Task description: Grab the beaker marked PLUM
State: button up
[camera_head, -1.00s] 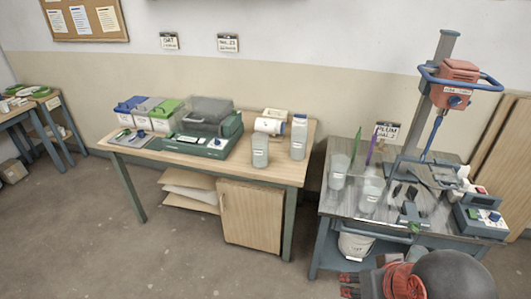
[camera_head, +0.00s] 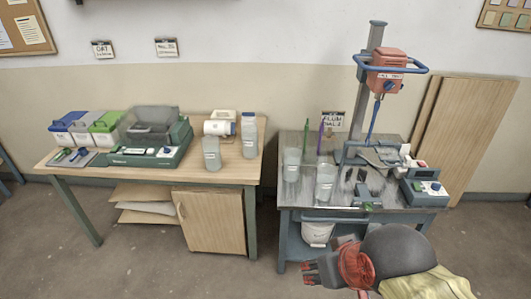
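A third translucent beaker (camera_head: 211,154) stands on the wooden table to the left. The labels on the beakers are too small to read, so I cannot tell which is marked PLUM. My gripper (camera_head: 311,271) is low in front of the right-hand bench, apart from all the beakers. I see nothing held in it, but its finger opening is unclear.
The right-hand bench (camera_head: 290,208) carries a tall orange-headed mixer (camera_head: 387,70), green and purple upright sticks, small tools and a scale (camera_head: 424,193). A white bucket (camera_head: 318,234) sits below. The wooden table (camera_head: 160,176) holds lidded bins, a green machine and a bottle (camera_head: 249,136).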

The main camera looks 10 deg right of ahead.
aim_at(326, 173)
jog(key=i+z, duration=0.1)
jog(key=z, duration=0.3)
jog(key=i+l+z, duration=0.1)
jog(key=z, duration=0.65)
jog(key=i+z, duration=0.15)
jog(key=z, duration=0.25)
jog(key=i+j, duration=0.2)
jog(key=i, duration=0.2)
